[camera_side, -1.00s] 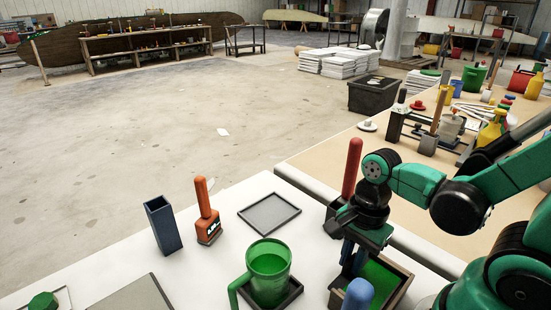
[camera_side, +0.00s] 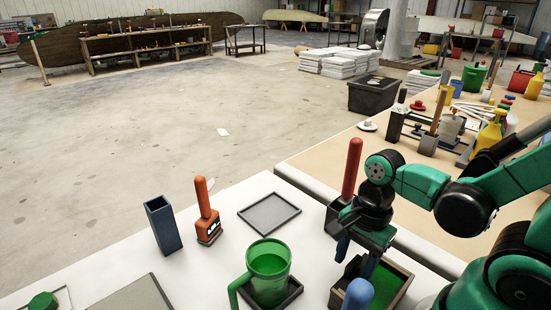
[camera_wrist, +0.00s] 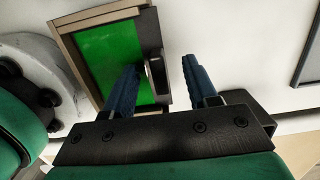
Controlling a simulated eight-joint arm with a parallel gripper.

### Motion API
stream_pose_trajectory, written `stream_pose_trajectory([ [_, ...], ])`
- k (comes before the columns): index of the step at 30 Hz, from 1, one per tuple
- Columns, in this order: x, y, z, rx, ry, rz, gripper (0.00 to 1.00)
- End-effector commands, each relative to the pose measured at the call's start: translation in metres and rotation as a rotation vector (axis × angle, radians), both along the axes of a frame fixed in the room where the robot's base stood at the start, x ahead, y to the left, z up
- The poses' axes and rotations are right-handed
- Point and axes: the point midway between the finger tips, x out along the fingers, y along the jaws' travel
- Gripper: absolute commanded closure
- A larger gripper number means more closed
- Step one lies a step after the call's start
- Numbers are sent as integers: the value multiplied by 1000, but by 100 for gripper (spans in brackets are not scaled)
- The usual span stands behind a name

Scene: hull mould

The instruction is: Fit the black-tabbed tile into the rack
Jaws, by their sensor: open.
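The brown-walled rack (camera_side: 404,290) stands at the table's right front. It also shows in the wrist view (camera_wrist: 98,14). A bright green panel (camera_wrist: 100,50), seemingly the tile, lies within its walls, and its green shows in the side view (camera_side: 392,284). An upright black tab (camera_wrist: 157,78) stands at its right side in the wrist view. My gripper (camera_side: 354,262) is over the rack with its blue fingers apart. In the wrist view my gripper (camera_wrist: 160,67) has one finger on each side of the tab, with a gap visible on the right. I cannot tell whether the panel is fully seated.
A red-handled tool (camera_side: 351,170) stands close behind my gripper. A grey tray (camera_side: 269,214), orange-handled tool (camera_side: 206,205) and dark blue holder (camera_side: 162,225) are farther left.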

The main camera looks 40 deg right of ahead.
Motion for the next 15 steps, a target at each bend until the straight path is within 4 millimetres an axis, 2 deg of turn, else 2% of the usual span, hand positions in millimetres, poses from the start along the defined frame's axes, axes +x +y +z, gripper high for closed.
stream_pose_trajectory([
  [5,1,-1,7,0,0,0,48],
  [15,0,-5,36,0,0,-1,48],
])
